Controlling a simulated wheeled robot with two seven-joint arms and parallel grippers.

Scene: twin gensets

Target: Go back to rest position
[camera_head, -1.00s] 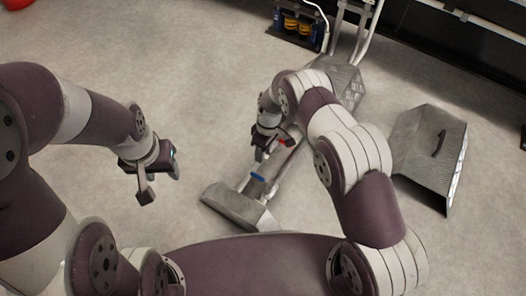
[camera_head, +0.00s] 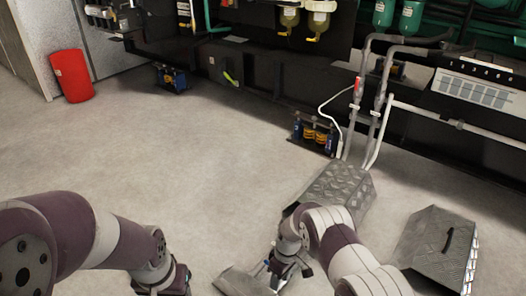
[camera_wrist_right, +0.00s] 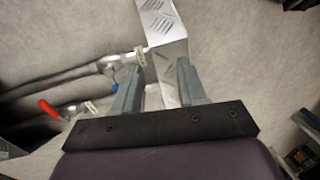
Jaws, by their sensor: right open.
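My right gripper (camera_head: 281,270) is low in the head view, above the metal pieces on the floor. In the right wrist view its two grey fingers (camera_wrist_right: 157,85) are apart, with nothing clasped between them. A silver tread-plate piece (camera_wrist_right: 162,30) shows beyond and between the fingers. Pipes with a red handle (camera_wrist_right: 49,109) and a blue handle (camera_wrist_right: 115,75) run at the left of that view. My left gripper (camera_head: 172,281) is at the bottom edge of the head view, partly cut off; its fingers do not show clearly.
A tread-plate cover (camera_head: 338,188) and a second one with a dark handle (camera_head: 438,245) are on the floor at right. White pipes (camera_head: 375,130) rise to the dark genset frame. A red container (camera_head: 72,76) stands far left. The middle floor (camera_head: 180,160) is clear.

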